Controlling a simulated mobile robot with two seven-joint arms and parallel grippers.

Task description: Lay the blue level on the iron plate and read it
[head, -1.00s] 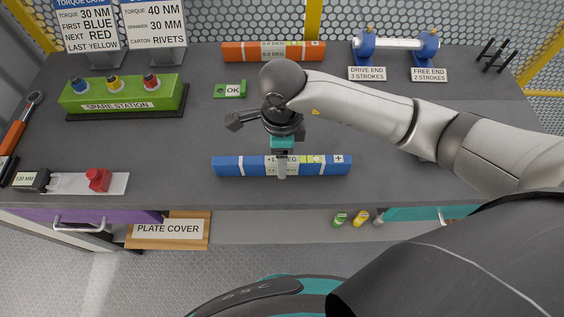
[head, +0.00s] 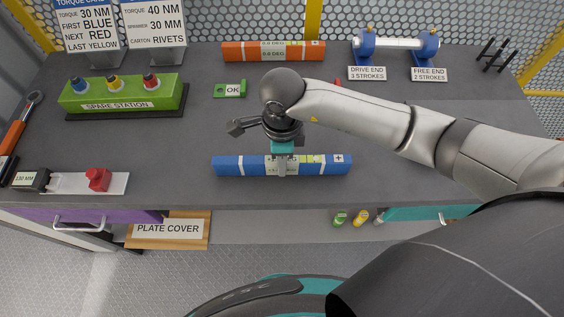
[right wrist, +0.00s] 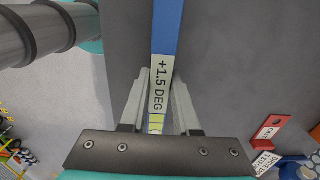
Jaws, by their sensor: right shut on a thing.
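The blue level (head: 232,166) lies left to right near the front edge of the grey bench. My right gripper (head: 282,170) points down over its middle and is shut on it. In the right wrist view the fingers stand on either side of the blue level (right wrist: 165,42), and its display reads +1.5 DEG. The level appears to rest on the bench top; any small gap beneath is hard to tell. I cannot pick out an iron plate for certain. My left gripper is not in view.
An orange level (head: 240,52) lies at the back. A green spare station (head: 120,95) and OK tag (head: 230,89) stand left and centre. A red button block (head: 98,179) is at front left. A blue roller stand (head: 395,45) is at back right. A plate cover (head: 168,230) lies below.

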